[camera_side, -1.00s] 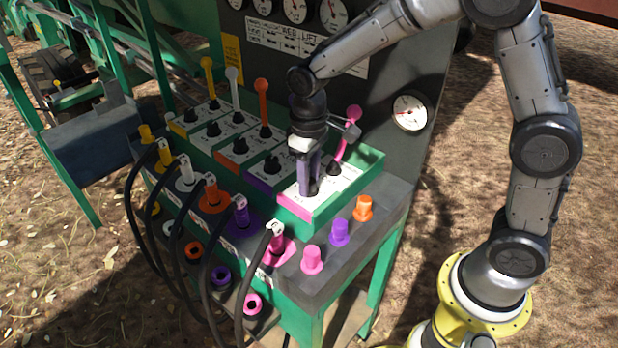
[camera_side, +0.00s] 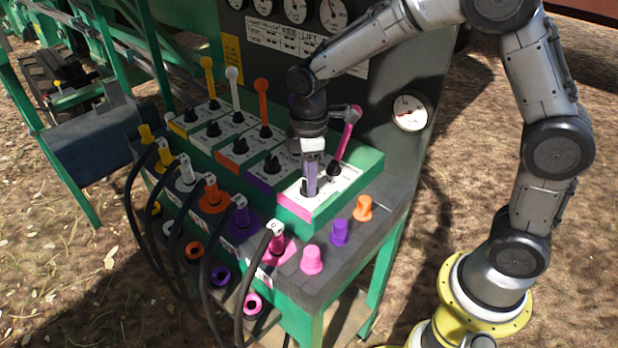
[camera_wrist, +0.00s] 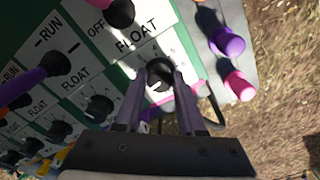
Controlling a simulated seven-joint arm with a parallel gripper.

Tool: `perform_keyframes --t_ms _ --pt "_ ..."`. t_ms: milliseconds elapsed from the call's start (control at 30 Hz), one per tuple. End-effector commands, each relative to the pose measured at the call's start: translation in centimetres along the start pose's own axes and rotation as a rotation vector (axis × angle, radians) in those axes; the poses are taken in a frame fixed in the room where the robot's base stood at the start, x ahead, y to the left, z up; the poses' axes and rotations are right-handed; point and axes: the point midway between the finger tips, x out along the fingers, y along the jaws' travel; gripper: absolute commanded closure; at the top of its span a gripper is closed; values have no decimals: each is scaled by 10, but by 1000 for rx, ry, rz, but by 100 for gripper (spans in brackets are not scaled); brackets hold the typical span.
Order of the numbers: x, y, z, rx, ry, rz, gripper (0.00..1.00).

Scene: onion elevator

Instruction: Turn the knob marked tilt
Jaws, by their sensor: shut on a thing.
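My gripper (camera_side: 309,190) points down at the front of the pink-edged panel (camera_side: 326,203), the nearest of a row of lever panels. Its purple fingers are closed around a small black knob, which shows between the fingertips in the wrist view (camera_wrist: 160,80). The knob is mostly hidden in the side view. Number marks ring the knob on the white plate, and the word FLOAT (camera_wrist: 137,37) is printed near it. I cannot read a tilt mark in either view.
A pink lever (camera_side: 345,140) rises just behind my gripper, close to the wrist. Purple (camera_side: 340,233), orange (camera_side: 363,208) and pink (camera_side: 311,260) caps stand on the ledge at right. Black hoses (camera_side: 250,280) hang along the front. More black knobs sit on neighbouring panels.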

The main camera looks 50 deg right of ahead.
Motion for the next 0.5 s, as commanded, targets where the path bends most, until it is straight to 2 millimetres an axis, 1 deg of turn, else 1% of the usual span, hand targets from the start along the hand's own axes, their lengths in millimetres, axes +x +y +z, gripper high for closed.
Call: perform_keyframes --t_ms 200,500 --pt "-2 0 -1 -37 4 3 100" --pt "-2 0 -1 -44 4 3 100"
